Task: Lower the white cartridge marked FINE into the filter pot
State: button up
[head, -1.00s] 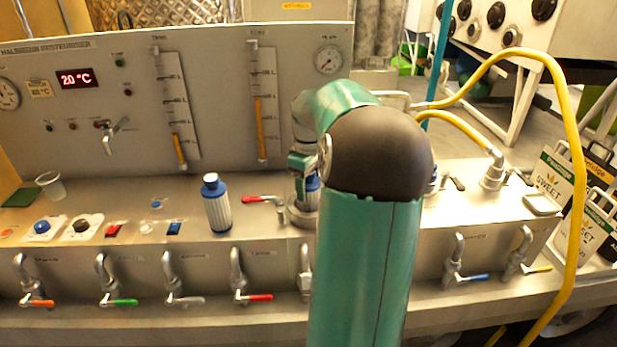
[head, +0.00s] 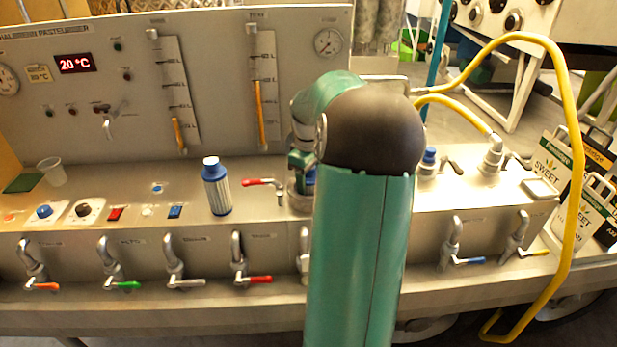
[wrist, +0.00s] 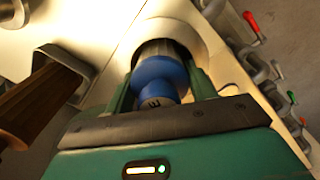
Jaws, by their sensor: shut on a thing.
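My gripper (wrist: 160,82) is shut on a cartridge (wrist: 154,72) with a blue cap and a pale body. A dark letter, apparently E, shows on the cap; the rest of the marking is hidden. In the head view my gripper (head: 301,166) is partly hidden behind my arm, and a bit of blue (head: 311,177) shows beside it. It is over the metal filter pot (head: 299,201). In the wrist view the pot's round rim (wrist: 207,62) surrounds the cartridge's far end. I cannot tell how deep the cartridge sits.
Another cartridge (head: 216,187) with a blue cap stands on the counter to the left. A red-handled valve (head: 262,182) is close to the pot. A brown handle (wrist: 40,103) is left of my gripper. A yellow hose (head: 570,120) loops at right. Taps line the front edge.

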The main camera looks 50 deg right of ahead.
jog(key=shift+s+a+f, duration=0.1)
jog(key=shift+a+f, duration=0.05)
jog(key=shift+f, duration=0.4)
jog(key=shift+s+a+f, duration=0.1)
jog(key=shift+f, duration=0.45)
jog(key=o, duration=1.3)
jog(key=shift+o, duration=0.3)
jog(key=shift+w+d+r, duration=0.1)
jog(key=shift+d+r, duration=0.05)
jog(key=shift+r, duration=0.25)
jog(key=shift+o, duration=0.7)
notch_tip(320, 180, up, 15)
jog(key=shift+w+f, duration=0.1)
jog(key=shift+r, duration=0.2)
jog(key=shift+s, duration=0.2)
jog(key=shift+w, duration=0.1)
